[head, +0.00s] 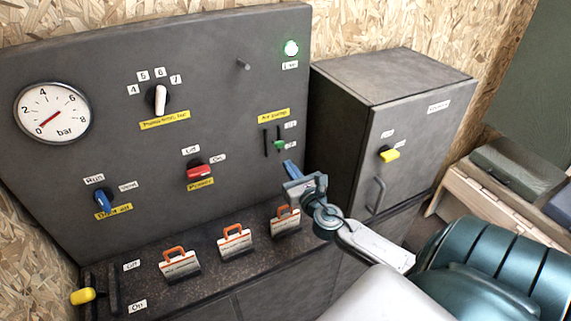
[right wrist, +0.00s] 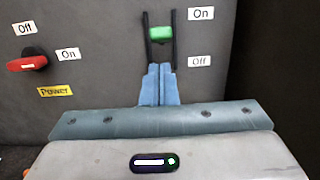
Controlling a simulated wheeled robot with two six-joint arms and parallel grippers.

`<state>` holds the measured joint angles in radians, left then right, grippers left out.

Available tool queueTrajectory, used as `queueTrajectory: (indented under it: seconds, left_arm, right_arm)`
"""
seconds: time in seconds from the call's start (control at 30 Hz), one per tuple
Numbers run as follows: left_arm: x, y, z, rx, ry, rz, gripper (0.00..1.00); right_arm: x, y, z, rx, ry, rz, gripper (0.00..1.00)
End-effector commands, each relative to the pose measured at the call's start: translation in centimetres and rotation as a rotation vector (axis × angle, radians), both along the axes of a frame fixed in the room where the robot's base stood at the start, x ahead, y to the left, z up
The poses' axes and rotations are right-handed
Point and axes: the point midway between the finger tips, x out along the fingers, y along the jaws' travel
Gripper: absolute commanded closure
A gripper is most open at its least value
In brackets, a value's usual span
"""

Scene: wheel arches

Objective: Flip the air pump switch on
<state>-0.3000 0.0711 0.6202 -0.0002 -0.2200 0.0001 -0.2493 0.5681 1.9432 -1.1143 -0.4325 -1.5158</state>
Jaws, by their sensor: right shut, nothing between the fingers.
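The air pump switch is a green sliding knob (head: 280,144) between two black rails on the grey panel, under a yellow label. It also shows in the right wrist view (right wrist: 160,33), between the white On label (right wrist: 201,13) and the Off label (right wrist: 200,61). It sits partway along the rails; its exact setting is hard to tell. My right gripper (head: 290,167) is shut and empty, its blue fingertips pointing at the panel just below the knob. In the right wrist view the fingertips (right wrist: 160,72) cover the lower rail ends, with a gap below the knob. My left gripper is out of view.
A red power knob (head: 199,171) is left of the switch. A grey cabinet (head: 340,140) with a yellow knob (head: 389,154) stands close on the right. A green lamp (head: 291,48) glows above.

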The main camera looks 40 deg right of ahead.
Motion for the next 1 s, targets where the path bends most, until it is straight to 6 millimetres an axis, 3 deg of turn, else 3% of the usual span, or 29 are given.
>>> queueTrajectory:
  seconds: [0.2, 0.4, 1.0]
  left_arm:
    - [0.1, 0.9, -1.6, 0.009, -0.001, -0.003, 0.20]
    - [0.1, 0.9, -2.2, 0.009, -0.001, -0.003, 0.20]
    - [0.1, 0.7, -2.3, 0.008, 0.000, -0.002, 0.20]
  right_arm:
    - [-4.0, 1.1, -0.7, -0.003, 0.003, 0.003, 1.00]
    - [-6.0, 1.7, -0.7, -0.002, 0.001, 0.001, 1.00]
    - [-6.6, 1.8, -0.5, -0.001, -0.001, 0.000, 1.00]
